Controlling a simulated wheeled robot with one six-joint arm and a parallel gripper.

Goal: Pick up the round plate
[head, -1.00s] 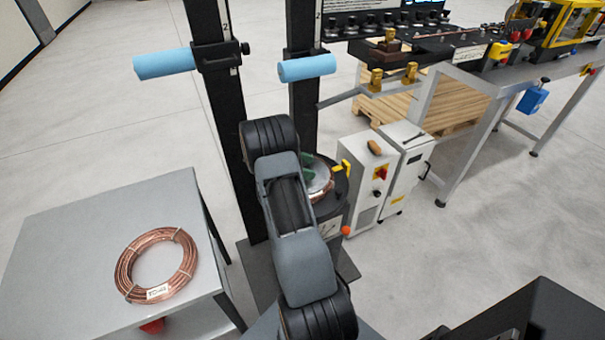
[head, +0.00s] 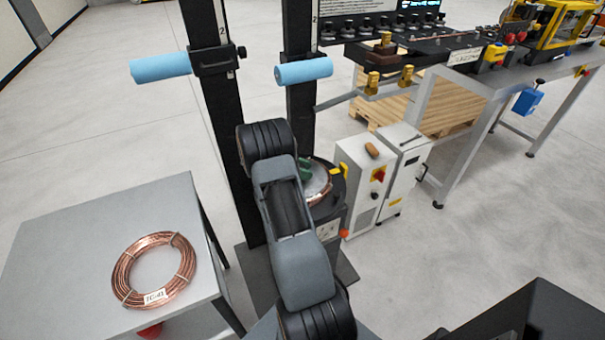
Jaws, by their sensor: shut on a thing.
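A pale, silvery round plate (head: 319,178) shows only in part, to the right of my arm, above a copper coil (head: 323,195) on a dark stand. A green piece (head: 306,171) shows at its left edge, and I cannot tell what it belongs to. My dark grey arm runs up the middle of the view and hides the left part of the plate and stand. My gripper is hidden behind the arm, so its hold on the plate cannot be seen.
Two black posts with blue rollers (head: 303,72) rise behind the arm. A copper coil (head: 128,255) lies on a grey table (head: 60,270) at left. White cabinets (head: 362,185) stand close to the right of the stand.

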